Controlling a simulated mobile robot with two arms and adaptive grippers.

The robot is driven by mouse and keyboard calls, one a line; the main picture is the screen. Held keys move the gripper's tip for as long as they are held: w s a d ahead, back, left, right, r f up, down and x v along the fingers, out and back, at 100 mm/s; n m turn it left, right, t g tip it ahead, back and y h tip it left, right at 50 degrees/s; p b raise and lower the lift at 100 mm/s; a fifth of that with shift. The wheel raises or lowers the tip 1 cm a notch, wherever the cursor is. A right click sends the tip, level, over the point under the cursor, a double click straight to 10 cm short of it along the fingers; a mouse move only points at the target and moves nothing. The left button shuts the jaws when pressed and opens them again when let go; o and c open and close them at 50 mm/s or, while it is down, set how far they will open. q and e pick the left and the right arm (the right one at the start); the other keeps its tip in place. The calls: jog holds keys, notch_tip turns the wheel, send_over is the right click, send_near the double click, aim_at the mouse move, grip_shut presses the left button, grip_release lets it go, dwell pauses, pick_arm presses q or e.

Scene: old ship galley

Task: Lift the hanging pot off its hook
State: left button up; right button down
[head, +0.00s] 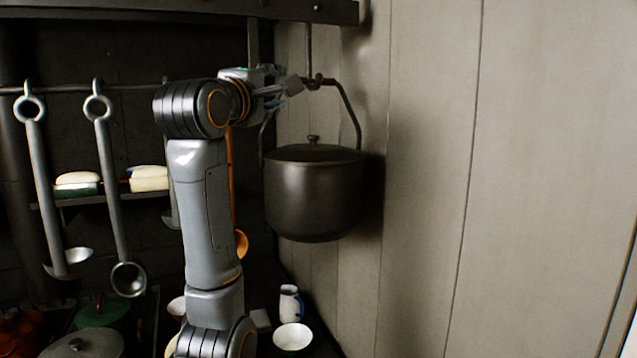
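The dark lidded pot (313,200) hangs upright beside the pale panelled wall. Its arched bail handle (350,112) has a reddish grip at the top, where the hook (309,50) comes down from the beam above. My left gripper (294,86) is at the top of the handle, on its left side, with its fingertips touching or very close to it. The fingers overlap the handle, so I cannot tell if they are closed on it. My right gripper is not in view.
Several ladles (110,180) hang from a rail at the left. A shelf (130,197) holds brushes. Below are lidded pots (85,345), a white mug (290,303) and a white bowl (293,337). The wall (430,180) stands close at the pot's right; the space directly under the pot looks clear.

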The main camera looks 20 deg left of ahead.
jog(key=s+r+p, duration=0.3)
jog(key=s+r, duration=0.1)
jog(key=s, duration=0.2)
pick_arm(q)
jog(key=w+a+r+p, duration=0.1)
jog(key=w+p, duration=0.3)
jog(key=w, duration=0.7)
jog(key=shift+w+a+r+p, duration=0.2)
jog(key=shift+r+p, duration=0.2)
grip_shut()
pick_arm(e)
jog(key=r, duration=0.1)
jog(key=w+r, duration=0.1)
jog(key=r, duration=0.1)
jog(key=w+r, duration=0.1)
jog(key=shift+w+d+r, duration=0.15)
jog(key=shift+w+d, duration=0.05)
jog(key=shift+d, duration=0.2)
pick_arm(q)
jog(key=shift+a+r, duration=0.1)
jog(key=shift+r, duration=0.25)
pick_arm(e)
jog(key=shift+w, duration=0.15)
